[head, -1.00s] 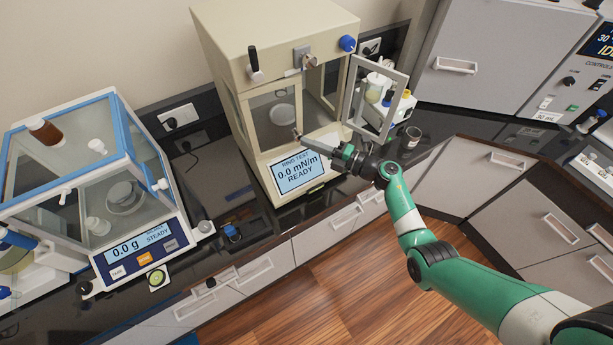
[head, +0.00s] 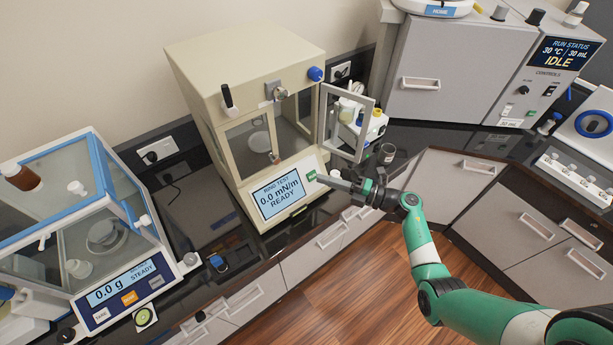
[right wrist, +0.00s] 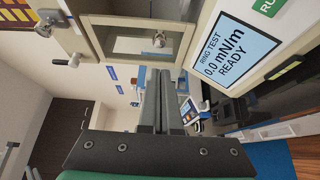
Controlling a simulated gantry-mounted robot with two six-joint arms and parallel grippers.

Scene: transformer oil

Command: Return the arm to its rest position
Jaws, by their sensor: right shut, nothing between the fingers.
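My right gripper (head: 322,179) is in front of the cream ring tester (head: 243,60), near the lower right of its display. Its fingers are shut together with nothing between them, and they also show in the right wrist view (right wrist: 158,75). The tester's display (head: 282,194) reads "RING TEST 0.0 mN/m READY". A green button (head: 311,176) sits beside the fingertips; I cannot tell whether they touch it. My right arm comes in from the lower right. My left gripper is not in view.
The tester's framed door (head: 345,125) stands open just above my right gripper. A balance with a glass case (head: 68,215) stands at the left. A grey cabinet unit (head: 455,70) stands at the back right. A small jar (head: 387,153) is behind the gripper. Floor below is free.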

